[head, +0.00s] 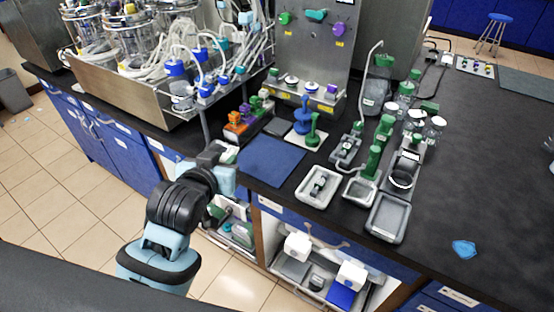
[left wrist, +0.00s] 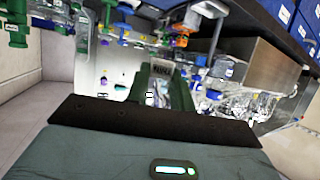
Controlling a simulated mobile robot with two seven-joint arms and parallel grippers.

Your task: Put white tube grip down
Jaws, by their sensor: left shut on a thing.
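My left gripper (head: 220,157) reaches in from the left in the head view, over the near counter edge, left of the blue mat (head: 271,160). It is shut on a small pale piece, which I take as the white tube grip (head: 217,151). In the left wrist view the gripper's two dark green fingers (left wrist: 160,92) stand on either side of a pale piece with a dark label. The fingers hide part of it, and its tube cannot be made out. My right gripper is not in view.
Orange and purple pieces (head: 236,128) stand just behind my gripper. A steel bioreactor tray (head: 120,90) with jars and tubes is at the back left. Small grey trays (head: 387,219) stand right of the mat. The mat is bare. White blocks (head: 298,246) lie on the lower shelf.

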